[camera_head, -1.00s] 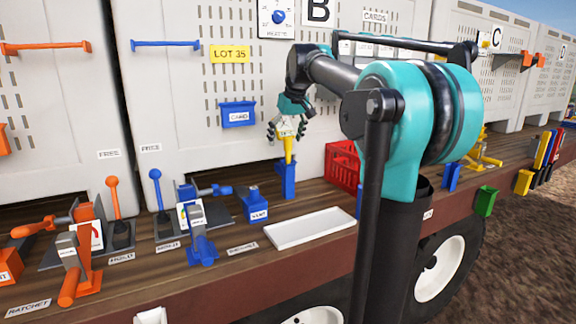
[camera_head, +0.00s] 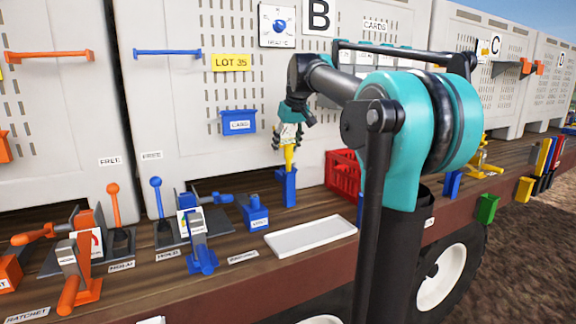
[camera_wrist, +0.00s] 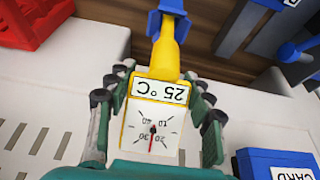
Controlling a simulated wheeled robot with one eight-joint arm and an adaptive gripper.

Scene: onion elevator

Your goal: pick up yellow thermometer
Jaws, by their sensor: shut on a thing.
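The yellow thermometer (camera_wrist: 153,117) has a white dial and a "25 °C" label, upside down in the wrist view. Its yellow stem (camera_wrist: 167,52) runs into a blue holder (camera_wrist: 168,14). In the head view the thermometer (camera_head: 290,153) stands above the blue upright holder (camera_head: 288,188) on the wooden deck, its lower end at or inside the holder's top. My gripper (camera_wrist: 157,108) has its fingers on both sides of the thermometer head and is shut on it. In the head view my gripper (camera_head: 289,137) points down in front of the white panel. The stem's tip is hidden.
A blue card box (camera_head: 239,122) hangs on the panel left of my gripper. A white tray (camera_head: 310,237) lies in front of the holder. A red crate (camera_head: 341,172) stands to the right. Blue levers (camera_head: 200,225) and a small blue box (camera_head: 255,216) are to the left.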

